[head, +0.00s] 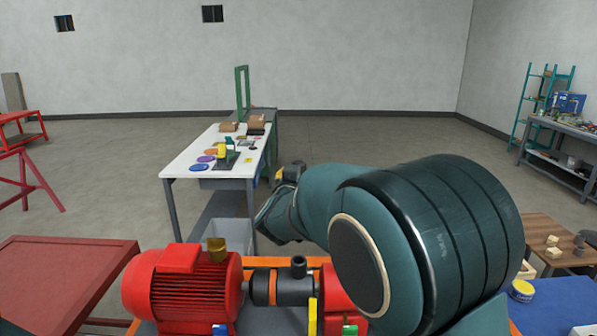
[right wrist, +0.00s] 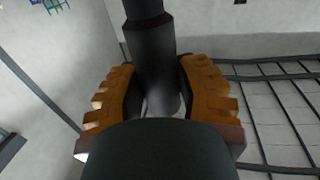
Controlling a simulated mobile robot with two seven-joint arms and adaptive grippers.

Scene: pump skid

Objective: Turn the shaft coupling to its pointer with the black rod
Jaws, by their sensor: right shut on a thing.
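The shaft coupling (head: 283,286) is a dark cylinder with an orange band, between a red motor (head: 183,288) and a red housing (head: 341,298). A short black socket (head: 298,266) stands up from its top. A yellow upright strip (head: 313,316), which looks like the pointer, stands in front of its right end. In the right wrist view my right gripper (right wrist: 157,92) has its orange-padded fingers shut around the black rod (right wrist: 154,55). I cannot make out the rod in the head view, where my right arm covers much of the right side. My left gripper is out of view.
A white-topped table (head: 234,142) with coloured discs and boxes stands behind the skid. A red bench (head: 65,278) is at the left. A wooden table (head: 548,240) with small blocks and a blue surface (head: 556,306) are at the right. Open floor lies beyond.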

